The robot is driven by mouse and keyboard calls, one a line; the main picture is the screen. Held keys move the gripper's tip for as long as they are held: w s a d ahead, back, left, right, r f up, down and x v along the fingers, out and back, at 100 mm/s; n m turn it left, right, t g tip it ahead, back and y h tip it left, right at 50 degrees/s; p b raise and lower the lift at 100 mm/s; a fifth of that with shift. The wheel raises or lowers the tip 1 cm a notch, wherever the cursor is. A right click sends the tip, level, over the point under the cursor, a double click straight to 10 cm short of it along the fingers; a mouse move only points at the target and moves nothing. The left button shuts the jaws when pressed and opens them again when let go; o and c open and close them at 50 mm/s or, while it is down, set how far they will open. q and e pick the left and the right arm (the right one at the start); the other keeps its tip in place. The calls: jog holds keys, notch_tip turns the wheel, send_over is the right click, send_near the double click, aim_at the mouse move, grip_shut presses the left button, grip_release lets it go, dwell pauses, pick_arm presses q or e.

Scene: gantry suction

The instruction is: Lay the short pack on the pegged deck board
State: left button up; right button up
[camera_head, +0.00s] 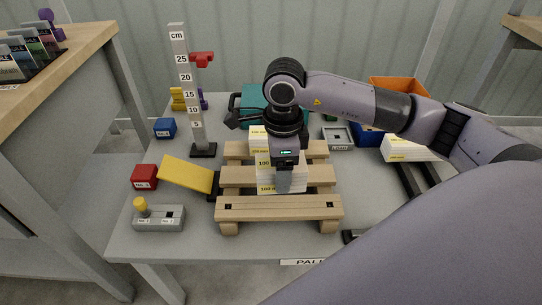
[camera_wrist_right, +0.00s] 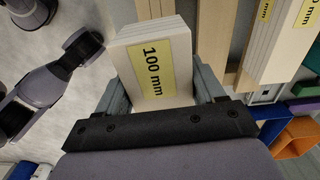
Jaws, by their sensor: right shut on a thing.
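The short pack (camera_head: 298,182), pale with yellow 100 mm labels, is in my right gripper (camera_head: 284,180), which is shut on it. In the right wrist view the pack (camera_wrist_right: 176,50) sits between both fingers. In the head view it shows over the middle of the wooden pallet, behind the front board; whether it touches wood is hidden. The pegged deck board (camera_head: 280,208) appears to be this front board, with a small dark peg near each end and its top bare. A pack labelled 120 mm (camera_head: 257,132) is farther back on the pallet. My left gripper is out of view.
A height post (camera_head: 188,85) and a tilted yellow plate (camera_head: 187,174) stand left of the pallet. A grey button box (camera_head: 170,220) is at front left. At the right are another pale pack (camera_head: 405,150), an orange bin (camera_head: 400,86) and a grey tray (camera_head: 338,138).

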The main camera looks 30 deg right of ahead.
jog(key=shift+w+d+f+m, duration=0.1)
jog(key=shift+w+f+m, duration=0.15)
jog(key=shift+m, duration=0.15)
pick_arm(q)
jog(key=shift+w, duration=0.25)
pick_arm(e)
jog(key=shift+r, duration=0.1)
jog(key=shift+s, duration=0.1)
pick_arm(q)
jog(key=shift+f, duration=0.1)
pick_arm(e)
notch_tip(320, 180, down, 4)
jog(key=b, duration=0.3)
jog(key=shift+r, duration=0.15)
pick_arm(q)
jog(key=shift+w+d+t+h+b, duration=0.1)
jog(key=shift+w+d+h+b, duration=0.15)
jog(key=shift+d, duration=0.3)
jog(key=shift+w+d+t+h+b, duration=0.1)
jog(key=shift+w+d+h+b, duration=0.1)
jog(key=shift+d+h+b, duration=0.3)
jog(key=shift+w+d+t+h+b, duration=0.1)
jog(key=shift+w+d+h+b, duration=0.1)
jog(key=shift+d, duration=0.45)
pick_arm(e)
jog(key=shift+f, duration=1.1)
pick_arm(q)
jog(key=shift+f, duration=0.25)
